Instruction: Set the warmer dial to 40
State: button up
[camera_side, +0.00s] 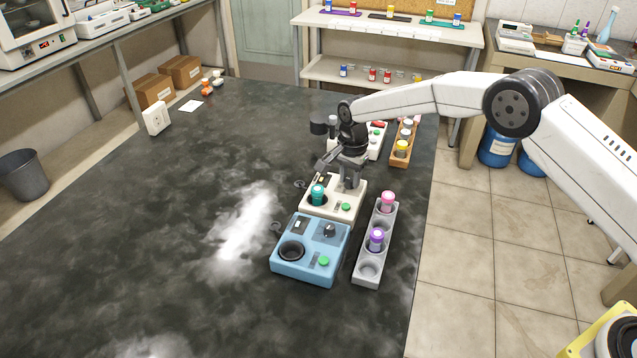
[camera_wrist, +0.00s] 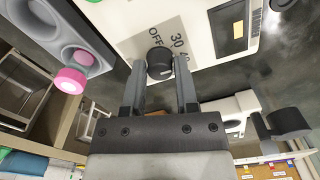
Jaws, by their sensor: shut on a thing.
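The cream warmer (camera_side: 320,211) stands on the dark bench behind a blue device, and its panel (camera_wrist: 185,32) fills the top of the wrist view. Its black dial (camera_wrist: 159,62) sits beside a grey label reading OFF, 30 and 40. My gripper (camera_wrist: 160,72) has one finger on each side of the dial and is shut on it. I cannot tell clearly which mark the dial points to. A teal-capped vial (camera_side: 317,194) stands in the warmer's well.
The blue device (camera_side: 301,262) with its own knob (camera_side: 329,230) is in front. A grey rack (camera_side: 366,282) to the right holds a pink-capped (camera_side: 387,199) and a purple-capped vial (camera_side: 376,237). An orange rack (camera_side: 401,160) stands behind.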

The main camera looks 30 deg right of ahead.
aim_at(350, 179)
jog(key=shift+m, duration=2.2)
jog(key=o, duration=1.3)
jog(key=shift+r, duration=3.5)
